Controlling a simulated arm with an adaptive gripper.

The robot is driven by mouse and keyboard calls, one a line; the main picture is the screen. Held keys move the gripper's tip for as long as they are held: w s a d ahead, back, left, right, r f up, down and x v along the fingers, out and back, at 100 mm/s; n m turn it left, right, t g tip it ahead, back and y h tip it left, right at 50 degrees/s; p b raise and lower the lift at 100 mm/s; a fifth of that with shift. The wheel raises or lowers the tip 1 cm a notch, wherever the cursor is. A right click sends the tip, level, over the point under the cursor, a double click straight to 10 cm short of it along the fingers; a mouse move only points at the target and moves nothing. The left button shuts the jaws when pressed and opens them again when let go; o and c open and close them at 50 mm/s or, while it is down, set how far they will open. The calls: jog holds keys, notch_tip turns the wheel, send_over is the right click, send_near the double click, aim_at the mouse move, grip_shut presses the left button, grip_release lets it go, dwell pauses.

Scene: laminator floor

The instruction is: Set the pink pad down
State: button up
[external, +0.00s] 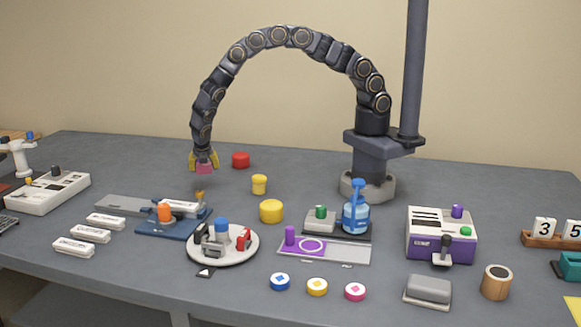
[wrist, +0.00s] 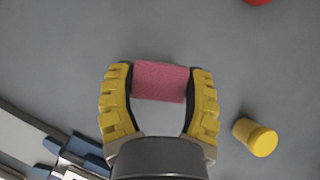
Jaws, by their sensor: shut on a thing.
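The pink pad (external: 204,169) hangs in my gripper (external: 204,161) above the left-middle part of the table in the external view. My gripper points down, with yellow fingers. In the wrist view the pink pad (wrist: 161,81) spans the space between the two yellow fingers of my gripper (wrist: 161,82), which are shut on its two ends. The pad is held above the grey table (wrist: 230,45); the exact height is hard to tell.
A red round piece (external: 240,160) lies behind and right of my gripper. Yellow pieces (external: 259,184) (external: 271,211) stand to its right. A blue-based device (external: 175,224) and a round white turntable (external: 222,258) stand in front. Bare table lies around the red piece.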

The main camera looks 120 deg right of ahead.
aim_at(203, 186)
jog(key=shift+w+d+f, duration=0.25)
jog(key=shift+w+f, duration=0.15)
jog(key=shift+f, duration=1.75)
jog(key=shift+f, duration=0.15)
jog(key=o, duration=1)
jog(key=shift+c, duration=0.2)
